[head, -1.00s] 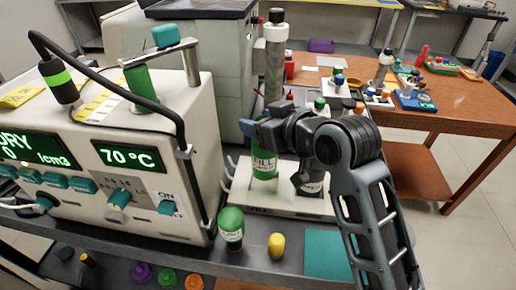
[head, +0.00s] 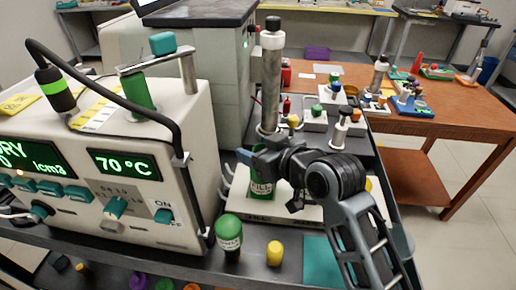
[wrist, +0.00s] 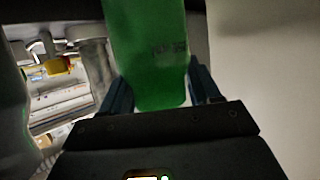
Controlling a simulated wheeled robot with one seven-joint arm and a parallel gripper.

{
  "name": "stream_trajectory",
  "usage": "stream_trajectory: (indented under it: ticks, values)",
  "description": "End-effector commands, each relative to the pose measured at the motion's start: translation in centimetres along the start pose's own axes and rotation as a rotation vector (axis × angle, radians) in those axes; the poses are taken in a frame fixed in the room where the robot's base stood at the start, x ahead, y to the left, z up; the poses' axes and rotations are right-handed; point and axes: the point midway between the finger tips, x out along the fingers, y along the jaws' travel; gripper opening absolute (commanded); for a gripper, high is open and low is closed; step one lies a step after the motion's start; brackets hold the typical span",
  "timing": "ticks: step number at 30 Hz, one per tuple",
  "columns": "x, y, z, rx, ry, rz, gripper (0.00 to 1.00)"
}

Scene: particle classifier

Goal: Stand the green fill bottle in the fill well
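The green fill bottle (head: 261,188), with a white "FILL" label, stands upright over the white tray (head: 292,213) in the head view. My gripper (head: 258,157), with blue fingers, is shut on its upper part. In the wrist view the green bottle (wrist: 152,60) fills the space between the two fingers (wrist: 160,88). The bottle's lower end is at the tray's level. The fill well is hidden by the bottle and my arm, so I cannot tell whether the base is inside it.
A beige machine (head: 95,190) showing 70 °C stands close on the left. A tall metal cylinder (head: 271,85) rises behind the gripper.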

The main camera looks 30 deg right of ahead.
Motion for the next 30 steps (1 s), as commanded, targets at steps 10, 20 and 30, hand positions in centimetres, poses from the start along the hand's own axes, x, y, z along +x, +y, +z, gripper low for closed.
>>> stream_trajectory:
  ticks: [10, 20, 30]
  values:
    - [0.0, 0.0, 0.0, 0.000, 0.000, 0.000, 0.78]
    - [-3.0, 0.0, -0.2, 0.001, 0.000, 0.001, 0.78]
    - [-9.7, 0.0, -0.2, 0.000, 0.000, 0.001, 0.78]
